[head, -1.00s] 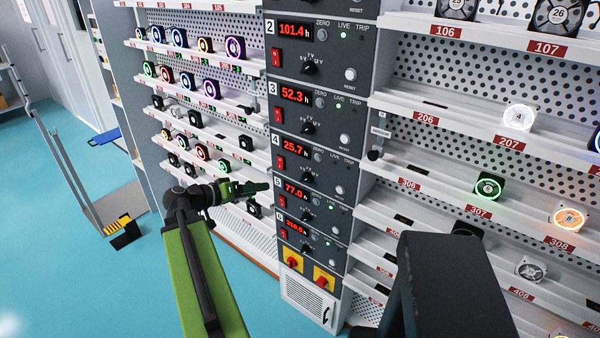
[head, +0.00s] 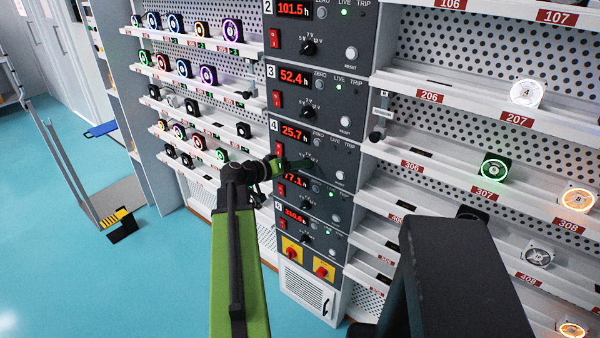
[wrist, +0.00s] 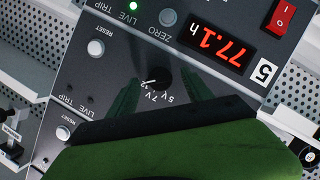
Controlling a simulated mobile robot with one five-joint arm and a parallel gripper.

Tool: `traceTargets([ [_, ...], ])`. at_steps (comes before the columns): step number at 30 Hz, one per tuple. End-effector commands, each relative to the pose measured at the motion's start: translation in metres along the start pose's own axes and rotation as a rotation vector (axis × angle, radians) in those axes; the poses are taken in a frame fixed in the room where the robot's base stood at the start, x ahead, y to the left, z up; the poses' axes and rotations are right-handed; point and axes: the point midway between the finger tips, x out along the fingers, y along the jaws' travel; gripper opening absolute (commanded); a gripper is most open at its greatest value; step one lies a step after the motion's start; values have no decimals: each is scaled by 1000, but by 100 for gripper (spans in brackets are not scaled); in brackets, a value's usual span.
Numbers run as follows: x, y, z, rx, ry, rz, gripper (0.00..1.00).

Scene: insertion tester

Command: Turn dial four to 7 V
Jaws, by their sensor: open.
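Dial four is a black knob (wrist: 159,78) on the panel above the one numbered 5, seen upside down in the wrist view. Its white pointer mark appears to point to the 12 V label, with 7 V in the middle. In the head view the dial (head: 307,141) sits below the 25.7 readout. My gripper (wrist: 161,84) is open, with one green finger on each side of the dial. I see gaps between fingers and dial; depth is unclear.
Panel three's dial (head: 307,112) is above and panel five's reset button (head: 330,230) is below. Panel four's reset button (wrist: 95,47) is beside the dial. Fan shelves (head: 430,175) flank the column. Yellow-backed red switches (head: 322,272) are near the bottom.

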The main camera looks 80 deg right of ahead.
Motion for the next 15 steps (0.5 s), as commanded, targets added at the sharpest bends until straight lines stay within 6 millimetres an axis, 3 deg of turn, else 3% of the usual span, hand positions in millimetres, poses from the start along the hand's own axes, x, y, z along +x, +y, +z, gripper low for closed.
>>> traceTargets([
  [3, 11, 0, 0, 0, -1, 1, 59],
  [12, 12, 0, 0, -1, 0, 0, 59],
  [15, 12, 0, 0, -1, 0, 0, 46],
])
